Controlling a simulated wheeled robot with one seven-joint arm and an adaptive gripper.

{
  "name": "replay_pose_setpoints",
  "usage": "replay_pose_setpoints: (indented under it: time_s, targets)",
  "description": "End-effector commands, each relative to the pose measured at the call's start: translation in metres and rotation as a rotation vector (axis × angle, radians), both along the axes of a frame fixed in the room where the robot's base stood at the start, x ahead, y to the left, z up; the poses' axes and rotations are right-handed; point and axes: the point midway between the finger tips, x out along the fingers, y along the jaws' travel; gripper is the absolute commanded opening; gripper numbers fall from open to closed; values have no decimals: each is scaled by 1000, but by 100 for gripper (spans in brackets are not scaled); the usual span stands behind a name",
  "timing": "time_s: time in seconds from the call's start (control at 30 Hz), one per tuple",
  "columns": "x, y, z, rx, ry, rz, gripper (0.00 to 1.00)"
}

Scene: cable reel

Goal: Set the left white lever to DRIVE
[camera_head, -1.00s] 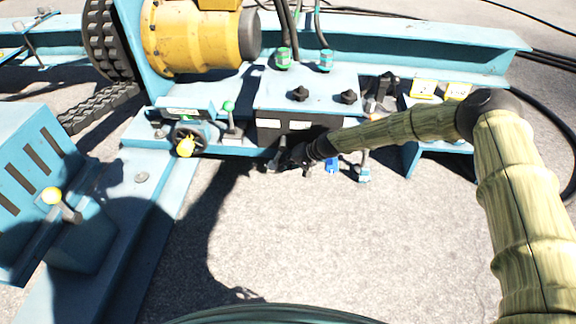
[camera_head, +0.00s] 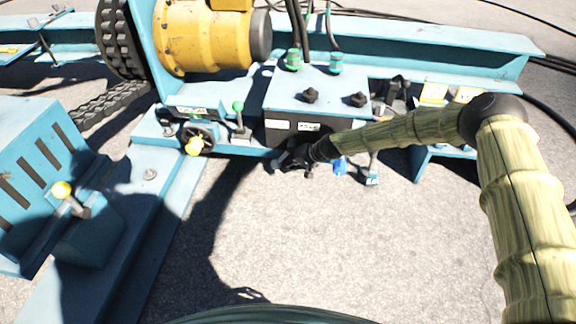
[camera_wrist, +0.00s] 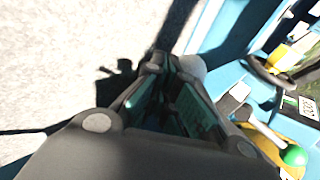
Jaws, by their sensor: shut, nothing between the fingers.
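My gripper (camera_head: 284,163) is shut and empty, just below the front of the dark control panel (camera_head: 292,131). In the wrist view, its closed fingertips (camera_wrist: 165,64) are beside a rounded white knob (camera_wrist: 192,67), which looks like the end of a white lever. The fingers partly cover it, and I cannot tell whether they touch it. The lever's shaft and its DRIVE marking are not readable. In the head view, my gripper hides this spot. Another pale lever (camera_head: 373,160) stands to the right of my gripper.
A green-knobbed lever (camera_head: 238,112) and a handwheel with a yellow knob (camera_head: 195,146) are left of the panel. Open paved ground (camera_head: 280,230) lies in front.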

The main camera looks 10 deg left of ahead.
Motion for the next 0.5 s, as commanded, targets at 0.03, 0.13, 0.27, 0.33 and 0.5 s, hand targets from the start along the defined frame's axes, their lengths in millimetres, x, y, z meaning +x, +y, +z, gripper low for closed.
replay_pose_setpoints:
  time_s: [0.03,0.13,0.27,0.33,0.5]
  targets:
    - [0,0,0,0,0,0,0]
    - [0,-2,2,0,0,0,0]
    - [0,-10,9,0,-1,-1,0]
    - [-2,-17,17,0,-1,-1,0]
    - [-6,-38,39,0,-1,-1,0]
